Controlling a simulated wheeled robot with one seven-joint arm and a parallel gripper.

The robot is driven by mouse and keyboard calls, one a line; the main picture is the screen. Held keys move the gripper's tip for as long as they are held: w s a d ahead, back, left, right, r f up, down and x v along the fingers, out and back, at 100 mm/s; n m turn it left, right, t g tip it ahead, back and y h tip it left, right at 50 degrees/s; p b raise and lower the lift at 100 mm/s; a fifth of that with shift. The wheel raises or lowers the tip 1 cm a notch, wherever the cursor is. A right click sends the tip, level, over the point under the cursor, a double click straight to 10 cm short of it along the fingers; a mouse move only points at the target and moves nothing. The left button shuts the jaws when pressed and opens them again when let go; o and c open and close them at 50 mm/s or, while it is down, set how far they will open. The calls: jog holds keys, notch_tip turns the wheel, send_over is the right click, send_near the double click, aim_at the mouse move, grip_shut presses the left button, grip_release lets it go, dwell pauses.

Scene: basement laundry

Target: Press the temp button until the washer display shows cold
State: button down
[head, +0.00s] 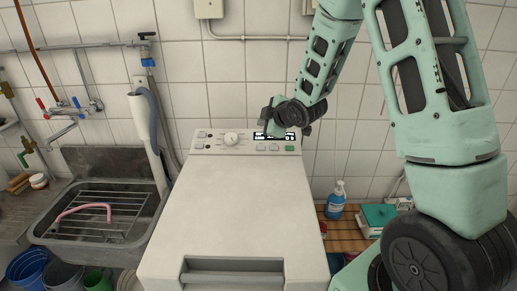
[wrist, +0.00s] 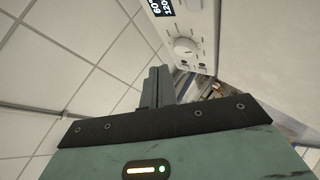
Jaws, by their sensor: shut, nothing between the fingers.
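The white washer (head: 232,205) stands in the middle, with its control panel at the back edge. A lit display (head: 289,136) sits at the panel's right, partly covered by my gripper. In the wrist view the display (wrist: 162,7) is cut off and shows a "60" and a "120…" line, not a readable "cold". Below it are small grey buttons (head: 261,147) and a green one (head: 290,149); their labels are too small to read. My gripper (head: 267,126) is shut and empty, in front of the display. Its closed fingers (wrist: 157,86) show apart from the panel in the wrist view.
A round knob (head: 231,138) is left of the display; it also shows in the wrist view (wrist: 185,46). A sink (head: 105,225) with a grey hose (head: 144,130) stands to the left. A blue soap bottle (head: 336,201) stands on the wooden surface at right.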

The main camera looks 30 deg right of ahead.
aim_at(257, 145)
jog(key=shift+f, duration=0.1)
jog(key=f+b, duration=0.1)
jog(key=f, duration=0.1)
jog(key=w+f+b, duration=0.1)
jog(key=f+b, duration=0.1)
jog(key=d+f+b, duration=0.1)
jog(key=f, duration=0.1)
jog(key=shift+w+f, duration=0.3)
jog(key=shift+f, duration=0.05)
jog(key=shift+w+d+f+b, duration=0.15)
jog(key=shift+w+f+b, duration=0.1)
jog(key=shift+f+b, duration=0.6)
jog(key=shift+f, duration=0.1)
dwell(1.1)
jog(key=shift+w+f+b, duration=0.1)
jog(key=shift+f+b, duration=0.15)
jog(key=shift+b, duration=0.25)
jog(key=shift+d+f+b, duration=0.1)
jog(key=shift+f+b, duration=0.25)
dwell(0.4)
dwell(0.3)
jog(key=shift+r+p, duration=0.4)
jog(key=shift+r, duration=0.4)
